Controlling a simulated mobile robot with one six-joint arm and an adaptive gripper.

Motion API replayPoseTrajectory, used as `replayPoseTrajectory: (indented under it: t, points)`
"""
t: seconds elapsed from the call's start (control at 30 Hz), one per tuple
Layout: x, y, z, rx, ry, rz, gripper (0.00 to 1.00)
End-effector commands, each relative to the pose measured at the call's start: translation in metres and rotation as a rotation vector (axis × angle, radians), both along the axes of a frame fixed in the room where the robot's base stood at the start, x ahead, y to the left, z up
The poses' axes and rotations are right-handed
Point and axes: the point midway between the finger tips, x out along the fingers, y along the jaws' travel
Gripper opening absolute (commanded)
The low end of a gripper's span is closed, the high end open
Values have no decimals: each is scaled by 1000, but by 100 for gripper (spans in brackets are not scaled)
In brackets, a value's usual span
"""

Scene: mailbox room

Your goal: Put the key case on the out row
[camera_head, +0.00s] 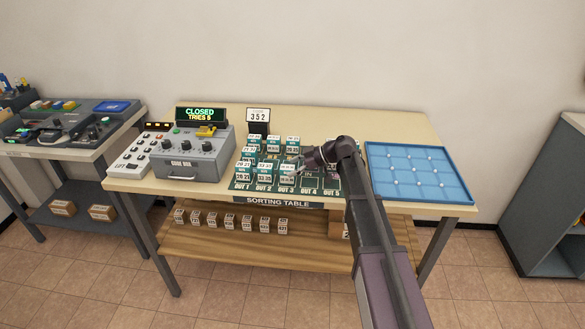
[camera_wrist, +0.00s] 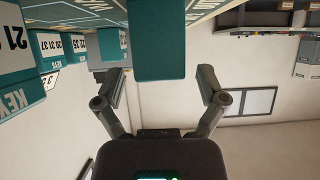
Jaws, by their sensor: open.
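Several white-and-teal key cases (camera_head: 271,160) stand in rows on the sorting board. The out row (camera_head: 310,191) is along the board's front edge, with labels such as OUT 4; several cases stand just behind these labels. My gripper (camera_head: 301,165) is over the right half of the board and hides part of it. In the wrist view my gripper (camera_wrist: 166,80) is open. A plain teal block (camera_wrist: 159,48), seemingly a key case, shows between the fingertips with a gap on either side. More cases marked KEYS (camera_wrist: 18,88) show at left there.
A sign reading 352 (camera_head: 258,115) stands behind the board. A grey console (camera_head: 193,158) with a CLOSED, TRIES 5 display (camera_head: 200,115) is at left. A blue gridded tray (camera_head: 417,172) lies at right. Small boxes (camera_head: 230,222) line the lower shelf.

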Motion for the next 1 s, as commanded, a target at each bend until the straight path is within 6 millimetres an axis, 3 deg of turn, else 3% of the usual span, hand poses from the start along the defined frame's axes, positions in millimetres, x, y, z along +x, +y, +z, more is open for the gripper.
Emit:
replayPoseTrajectory:
  t: [0.37, 0.57, 1.0]
  points:
    - [0, -1, 5, 0, 0, 0, 91]
    - [0, -19, 17, 0, 0, -2, 91]
    - [-1, -81, 51, 0, 0, -1, 91]
